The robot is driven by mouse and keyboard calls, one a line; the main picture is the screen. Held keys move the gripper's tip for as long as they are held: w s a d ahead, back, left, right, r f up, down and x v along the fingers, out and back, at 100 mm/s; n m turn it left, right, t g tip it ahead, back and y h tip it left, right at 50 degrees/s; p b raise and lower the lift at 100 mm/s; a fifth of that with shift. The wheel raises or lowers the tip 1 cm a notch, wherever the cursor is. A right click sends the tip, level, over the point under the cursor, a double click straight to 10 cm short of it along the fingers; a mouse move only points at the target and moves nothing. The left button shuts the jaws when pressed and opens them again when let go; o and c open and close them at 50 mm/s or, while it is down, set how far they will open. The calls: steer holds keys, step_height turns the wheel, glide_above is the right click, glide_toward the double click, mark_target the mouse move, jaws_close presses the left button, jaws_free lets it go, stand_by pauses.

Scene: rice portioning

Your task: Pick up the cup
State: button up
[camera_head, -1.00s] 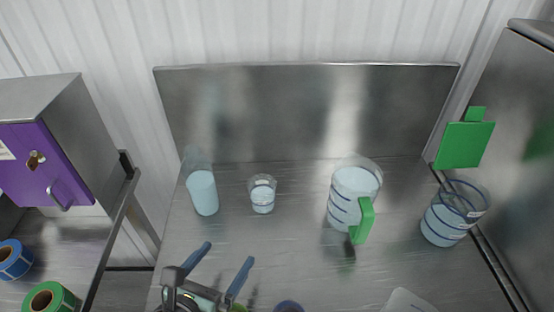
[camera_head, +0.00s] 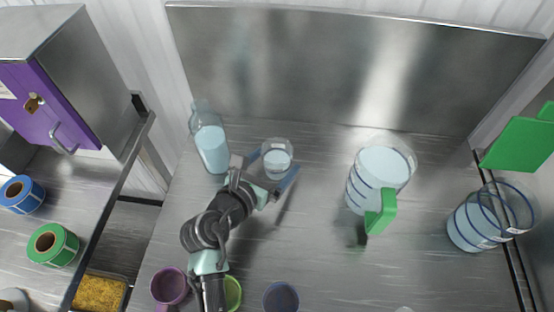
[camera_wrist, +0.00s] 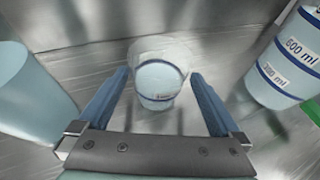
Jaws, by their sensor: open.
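In the wrist view the cup (camera_wrist: 158,82) shows between and just beyond the fingertips of my gripper (camera_wrist: 160,85), with a visible gap to each finger. I cannot tell if either finger touches it.
A filled bottle (camera_head: 211,145) stands close left of the cup. A large measuring jug (camera_head: 378,178) with a green handle is to the right, and another jug (camera_head: 480,220) is farther right. Coloured cups, one purple (camera_head: 170,286), are at the front. A steel backsplash (camera_head: 340,70) rises behind.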

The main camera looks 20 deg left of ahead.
mark_target(283, 152)
steer(key=x, duration=0.5)
steer(key=shift+w, duration=0.15)
steer(key=shift+r, duration=0.1)
steer(key=c, duration=1.2)
steer(key=shift+a, duration=0.1)
steer(key=shift+c, duration=0.9)
steer(key=shift+r, duration=0.1)
